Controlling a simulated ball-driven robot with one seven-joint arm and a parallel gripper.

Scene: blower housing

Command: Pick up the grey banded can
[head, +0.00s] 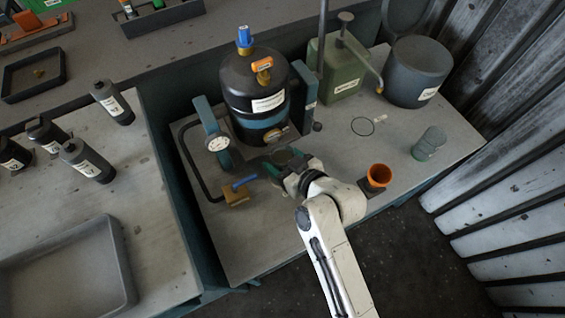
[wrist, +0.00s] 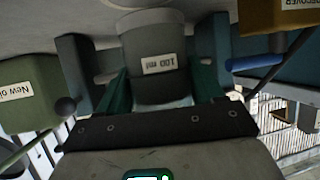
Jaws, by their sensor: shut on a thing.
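My gripper (head: 284,163) is shut on the grey banded can (wrist: 152,65), which carries a white "100 ml" label. In the wrist view the can sits between the green fingers of my gripper (wrist: 160,92), one on each side. In the head view the can (head: 287,156) is mostly hidden by my gripper, in front of the black tank (head: 255,88). I cannot tell whether it touches the bench.
A pressure gauge (head: 218,143) and a brass block with a blue lever (head: 236,195) stand close left of my gripper. An orange cup (head: 376,178) and a grey-green cylinder (head: 429,143) stand to the right. A green can (head: 335,70) and grey pot (head: 417,72) stand behind.

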